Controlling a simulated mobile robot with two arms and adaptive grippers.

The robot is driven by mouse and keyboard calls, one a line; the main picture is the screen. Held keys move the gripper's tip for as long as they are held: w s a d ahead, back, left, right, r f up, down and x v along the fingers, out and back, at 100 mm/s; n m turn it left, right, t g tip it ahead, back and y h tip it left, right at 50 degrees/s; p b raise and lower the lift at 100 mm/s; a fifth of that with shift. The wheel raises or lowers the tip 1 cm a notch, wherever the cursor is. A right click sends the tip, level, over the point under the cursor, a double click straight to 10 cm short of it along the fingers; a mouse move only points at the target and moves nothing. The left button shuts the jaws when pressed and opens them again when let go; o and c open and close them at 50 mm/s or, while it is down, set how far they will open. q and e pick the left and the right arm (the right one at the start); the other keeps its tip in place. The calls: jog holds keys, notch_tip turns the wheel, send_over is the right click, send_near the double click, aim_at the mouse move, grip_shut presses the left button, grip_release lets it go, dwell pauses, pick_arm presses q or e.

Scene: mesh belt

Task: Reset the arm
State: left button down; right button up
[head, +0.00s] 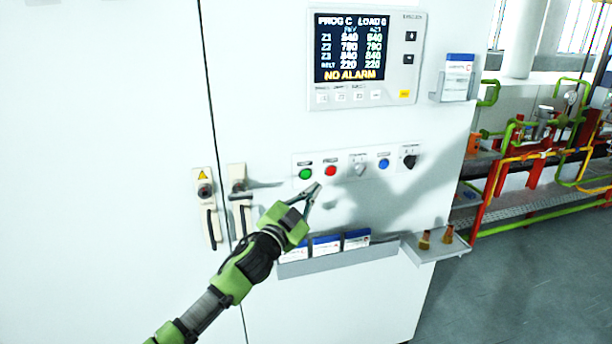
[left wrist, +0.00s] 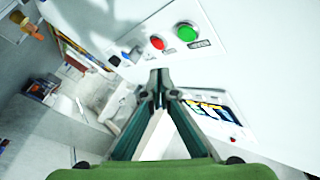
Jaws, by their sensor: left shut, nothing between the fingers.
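My left gripper (head: 313,191) is in front of the white control cabinet (head: 110,110), just below the green button (head: 305,174) and the red button (head: 330,171). Its fingers are shut with nothing between them. In the left wrist view the gripper (left wrist: 160,74) points toward the panel, with the green button (left wrist: 187,32) and red button (left wrist: 157,43) beyond its fingertips. The fingertips look apart from the buttons. My right gripper is in neither view.
A display (head: 350,48) reads "NO ALARM". A grey knob (head: 358,169), blue button (head: 384,163) and black switch (head: 410,161) continue the row. A document rack (head: 340,262) and a side shelf (head: 436,251) jut out below. Coloured pipes (head: 500,180) stand at right.

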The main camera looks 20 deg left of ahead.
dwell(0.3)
pick_arm(q)
jog(key=s+a+f+n+g+y+b, duration=0.1)
jog(key=s+f+g, duration=0.15)
jog(key=f, duration=1.05)
jog(key=s+a+f+n+g+y+b, duration=0.1)
jog(key=s+a+f+g, duration=0.15)
jog(key=f, duration=0.95)
jog(key=s+a+f+n+g+y+b, duration=0.1)
jog(key=s+f+n, duration=0.15)
jog(key=f, duration=1.05)
jog(key=s+f+g+b, duration=0.2)
jog(key=s+f+g, duration=0.1)
jog(key=s+f, duration=1.1)
jog(key=s+f+n+g+y+b, duration=0.15)
jog(key=s+f+g, duration=0.35)
jog(key=s+f, duration=1.7)
jog(key=s+d+f+g, duration=0.1)
jog(key=s+f+g, duration=0.1)
jog(key=s, duration=1)
jog(key=s+d+f+n+g+b, duration=0.1)
jog(key=s+f, duration=0.3)
jog(key=s, duration=0.8)
jog(key=shift+d+f+g+h, duration=0.3)
jog(key=shift+d+g+h, duration=0.05)
jog(key=shift+d+g, duration=0.25)
jog(key=shift+s, duration=0.1)
